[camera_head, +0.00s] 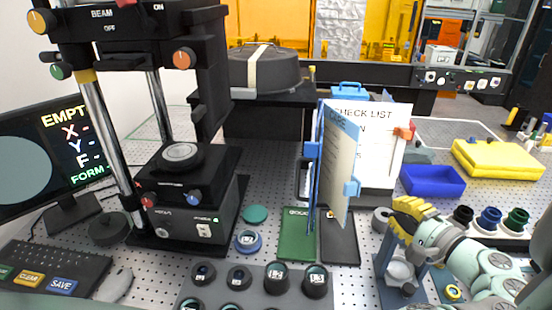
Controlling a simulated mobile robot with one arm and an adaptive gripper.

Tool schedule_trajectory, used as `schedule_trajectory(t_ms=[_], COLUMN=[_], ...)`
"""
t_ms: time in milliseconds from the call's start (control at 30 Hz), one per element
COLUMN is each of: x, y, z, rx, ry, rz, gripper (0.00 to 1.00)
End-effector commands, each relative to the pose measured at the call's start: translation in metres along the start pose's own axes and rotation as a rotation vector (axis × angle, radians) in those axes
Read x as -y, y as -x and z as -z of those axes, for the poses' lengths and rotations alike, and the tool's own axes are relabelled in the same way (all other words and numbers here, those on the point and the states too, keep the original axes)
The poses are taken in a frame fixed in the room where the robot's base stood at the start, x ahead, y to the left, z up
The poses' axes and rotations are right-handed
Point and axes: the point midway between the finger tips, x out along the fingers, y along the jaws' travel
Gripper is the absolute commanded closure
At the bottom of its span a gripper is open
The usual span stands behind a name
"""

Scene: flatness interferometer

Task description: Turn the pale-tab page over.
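An upright flip stand holds pages near the middle. One page, headed "CARE" (338,165), stands out at an angle from the stand and is seen nearly edge-on, with a light blue tab (351,188) on its free edge. Behind it a white "CHECK LIST" page (377,160) faces me, with an orange-red tab (404,133) at its right edge. A blue frame edge (314,170) stands at the left. My gripper (402,218), with yellow finger parts, is low and to the right of the pages, apart from them. Its fingertips are not clear enough to show their opening.
A blue bin (432,181) and a yellow case (497,158) lie behind my arm. A green tray (297,234) and a dark tray (340,238) lie before the pages. The black instrument (185,205) stands left; several dark round pieces sit on a grey plate (258,301) in front.

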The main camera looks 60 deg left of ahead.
Motion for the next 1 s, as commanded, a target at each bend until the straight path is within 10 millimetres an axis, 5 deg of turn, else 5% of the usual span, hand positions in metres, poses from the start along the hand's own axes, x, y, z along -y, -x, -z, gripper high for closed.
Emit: schedule_trajectory(t_ms=[533,1000], x=[0.003,0.000], y=[-0.069,-0.093], z=[-0.004,-0.002], rx=[0.010,0.005], ry=[0.001,0.004], rz=[-0.002,-0.002], gripper=[1.00,1.00])
